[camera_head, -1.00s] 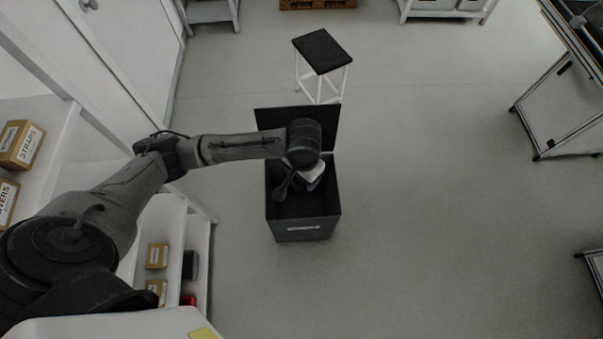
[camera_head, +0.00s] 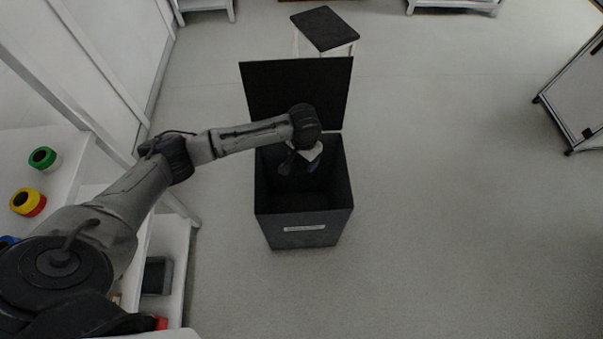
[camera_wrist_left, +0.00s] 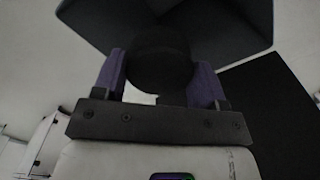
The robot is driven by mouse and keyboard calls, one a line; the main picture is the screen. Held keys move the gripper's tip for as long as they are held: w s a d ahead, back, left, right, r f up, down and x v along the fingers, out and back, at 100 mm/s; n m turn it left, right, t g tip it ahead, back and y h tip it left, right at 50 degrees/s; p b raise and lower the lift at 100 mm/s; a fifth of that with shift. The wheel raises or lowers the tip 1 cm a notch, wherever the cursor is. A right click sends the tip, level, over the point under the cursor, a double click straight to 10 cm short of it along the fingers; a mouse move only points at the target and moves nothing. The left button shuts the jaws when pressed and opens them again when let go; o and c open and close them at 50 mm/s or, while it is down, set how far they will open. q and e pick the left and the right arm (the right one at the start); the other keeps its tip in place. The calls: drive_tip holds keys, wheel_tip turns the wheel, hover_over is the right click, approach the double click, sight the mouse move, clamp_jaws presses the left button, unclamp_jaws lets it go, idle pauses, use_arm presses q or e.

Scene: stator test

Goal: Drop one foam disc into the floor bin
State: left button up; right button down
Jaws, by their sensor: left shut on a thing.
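The floor bin (camera_head: 304,231) is a dark open-topped box with a pale label on its front and its lid (camera_head: 297,92) raised at the back. My left gripper (camera_head: 302,162) is over the back part of its opening. In the left wrist view my left gripper (camera_wrist_left: 158,75) has its two purple-grey fingers on either side of a round black foam disc (camera_wrist_left: 158,58), shut on it. The bin's wall (camera_wrist_left: 238,20) shows beyond the disc. In the head view I cannot make out the disc clearly. My right gripper is not in view.
A white-legged stool (camera_head: 325,28) with a dark seat stands behind the bin. White shelving (camera_head: 75,165) at left holds coloured rolls (camera_head: 28,202). A frame-legged cabinet (camera_head: 578,100) is at right. The floor between bin and cabinet is clear.

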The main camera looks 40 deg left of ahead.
sight(302, 162)
use_arm(q)
wheel_tip(302, 162, down, 14)
drive_tip(key=w+a+b, duration=0.2)
drive_tip(key=b, duration=1.1)
drive_tip(key=shift+a+r, duration=0.2)
drive_tip(key=shift+a, duration=0.05)
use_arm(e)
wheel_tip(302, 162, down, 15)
use_arm(q)
drive_tip(key=o, duration=1)
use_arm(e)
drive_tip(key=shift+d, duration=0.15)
use_arm(q)
wheel_tip(302, 162, up, 12)
drive_tip(key=p, duration=0.7)
drive_tip(key=shift+r, duration=0.9)
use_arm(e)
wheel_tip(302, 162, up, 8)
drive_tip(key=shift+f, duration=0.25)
